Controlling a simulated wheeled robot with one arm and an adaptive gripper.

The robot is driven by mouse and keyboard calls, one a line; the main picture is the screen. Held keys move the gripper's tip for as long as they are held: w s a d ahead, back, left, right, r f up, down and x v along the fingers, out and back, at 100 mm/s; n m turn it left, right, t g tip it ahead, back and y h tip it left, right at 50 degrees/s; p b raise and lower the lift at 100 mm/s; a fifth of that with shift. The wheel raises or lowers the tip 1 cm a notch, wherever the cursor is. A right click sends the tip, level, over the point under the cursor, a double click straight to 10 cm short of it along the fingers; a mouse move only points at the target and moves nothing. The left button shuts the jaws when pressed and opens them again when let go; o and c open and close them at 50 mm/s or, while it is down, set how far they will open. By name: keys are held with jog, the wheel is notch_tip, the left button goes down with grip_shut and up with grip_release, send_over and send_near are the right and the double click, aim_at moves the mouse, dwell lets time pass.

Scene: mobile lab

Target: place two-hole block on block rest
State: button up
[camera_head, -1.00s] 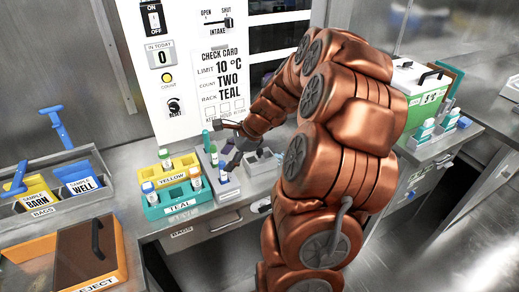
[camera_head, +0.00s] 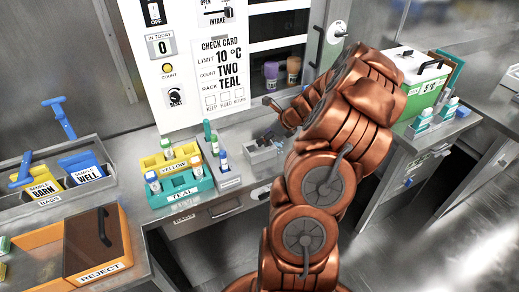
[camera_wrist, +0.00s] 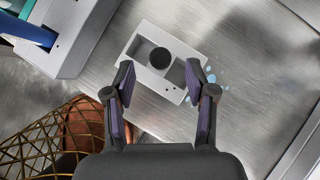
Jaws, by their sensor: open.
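In the head view, a light grey fixture (camera_head: 264,153) sits on the bench, right of a grey block holder (camera_head: 229,180) with several upright tubes. In the head view my arm partly hides the gripper. The tube holder's edge also shows in the wrist view (camera_wrist: 70,45).
A yellow rack (camera_head: 160,160) and a teal rack (camera_head: 178,196) with vials stand left of the tube holder. A bag bin (camera_head: 50,205) and orange reject box (camera_head: 122,235) are further left. A white-green box (camera_head: 412,97) stands right.

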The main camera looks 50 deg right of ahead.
jog(key=shift+p+x, duration=0.6)
jog(key=shift+x, duration=1.55)
grip_shut()
